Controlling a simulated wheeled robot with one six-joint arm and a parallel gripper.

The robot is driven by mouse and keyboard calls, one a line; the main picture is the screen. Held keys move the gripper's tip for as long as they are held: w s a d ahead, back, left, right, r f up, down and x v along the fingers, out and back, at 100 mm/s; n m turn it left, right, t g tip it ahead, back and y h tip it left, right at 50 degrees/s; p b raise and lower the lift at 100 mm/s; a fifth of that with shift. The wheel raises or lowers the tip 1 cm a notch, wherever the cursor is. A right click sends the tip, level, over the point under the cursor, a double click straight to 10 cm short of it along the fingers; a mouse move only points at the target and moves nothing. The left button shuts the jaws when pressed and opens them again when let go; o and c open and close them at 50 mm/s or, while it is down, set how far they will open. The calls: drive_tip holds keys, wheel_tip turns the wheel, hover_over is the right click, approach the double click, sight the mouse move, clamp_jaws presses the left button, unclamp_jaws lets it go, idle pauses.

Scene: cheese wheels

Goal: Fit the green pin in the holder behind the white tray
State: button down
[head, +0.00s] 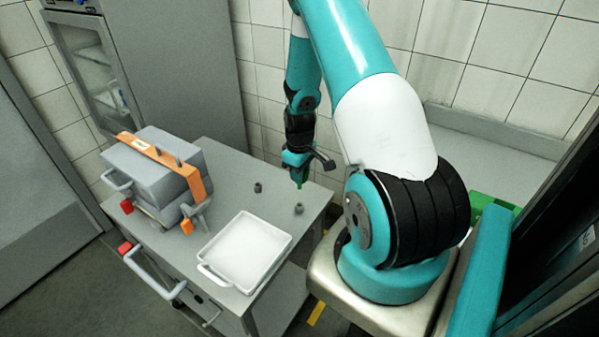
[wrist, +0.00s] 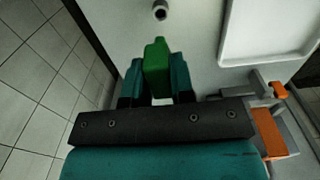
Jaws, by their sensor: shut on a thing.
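My gripper (head: 298,174) is shut on the green pin (head: 299,185) and holds it point-down over the far right part of the grey table. In the wrist view the pin (wrist: 157,65) stands between the two teal fingers. Two small dark round holders stand on the table: one holder (head: 258,187) behind the white tray (head: 245,291), the other holder (head: 299,208) further right, nearer the pin. The wrist view shows only one holder (wrist: 160,13), ahead of the pin and apart from it. The tray (wrist: 226,30) shows there at upper right.
A grey case with an orange strap (head: 160,158) stands on the table's left side. The grey table (head: 225,190) is clear around the holders. A tiled wall (head: 262,95) and a grey cabinet (head: 180,70) stand behind.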

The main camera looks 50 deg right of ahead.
sight(300, 187)
drive_tip(key=shift+f+b, duration=2.15)
drive_tip(key=shift+f, duration=0.8)
drive_tip(key=shift+f+b, duration=1.6)
drive_tip(key=shift+f, duration=0.45)
drive_tip(key=c, duration=0.9)
unclamp_jaws()
wheel_tip(300, 187, up, 18)
drive_tip(key=shift+f+b, duration=0.25)
drive_tip(key=shift+b, duration=0.65)
